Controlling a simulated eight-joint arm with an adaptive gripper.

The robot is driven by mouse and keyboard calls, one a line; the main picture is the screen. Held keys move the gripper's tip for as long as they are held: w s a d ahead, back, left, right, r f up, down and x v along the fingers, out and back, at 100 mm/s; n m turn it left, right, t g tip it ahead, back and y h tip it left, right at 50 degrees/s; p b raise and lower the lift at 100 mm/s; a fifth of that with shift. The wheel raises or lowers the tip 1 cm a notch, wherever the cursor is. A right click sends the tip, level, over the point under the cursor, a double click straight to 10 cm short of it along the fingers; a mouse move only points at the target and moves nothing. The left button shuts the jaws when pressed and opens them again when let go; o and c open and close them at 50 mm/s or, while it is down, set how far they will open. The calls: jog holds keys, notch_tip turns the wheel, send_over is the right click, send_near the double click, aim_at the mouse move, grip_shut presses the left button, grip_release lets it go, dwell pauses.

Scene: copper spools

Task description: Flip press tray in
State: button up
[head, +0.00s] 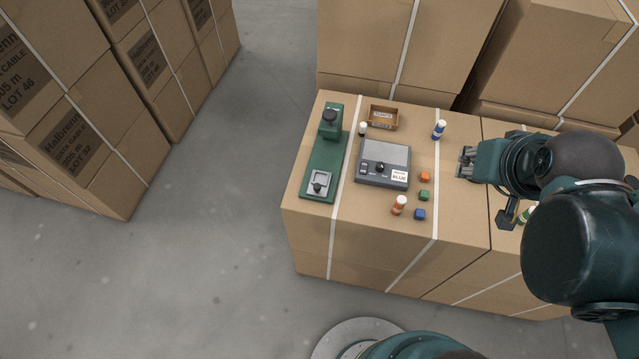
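The press (326,150) is a green device with a long flat base and an upright head with a dark knob at its far end. It stands on the left part of the box top. Its small pale tray (319,183) lies at the near end of the base, out from under the head, with a dark knob on it. My gripper (463,163) is at the right, above the box top and well apart from the press. Its fingers point left, and a gap shows between them with nothing held.
A grey device labelled BLUE (384,163) sits right of the press. A small brown bin (382,117) stands behind it.

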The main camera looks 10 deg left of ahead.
jog(key=shift+a+f, duration=0.15)
grip_shut()
jog(key=s+a+f+n+g+y+b, duration=0.1)
jog(key=s+a+f+n+g+y, duration=0.1)
jog(key=a+f+n, duration=0.7)
jog(key=s+a+f+n+g+y+b, duration=0.2)
jog(key=a+f+n+y, duration=0.2)
jog(key=a+f+n, duration=0.6)
jog(key=shift+s+a+f+n+y, duration=0.15)
jog(key=shift+a+f+n+y, duration=0.15)
jog(key=shift+a+n, duration=1.85)
jog(key=shift+a+m, duration=0.55)
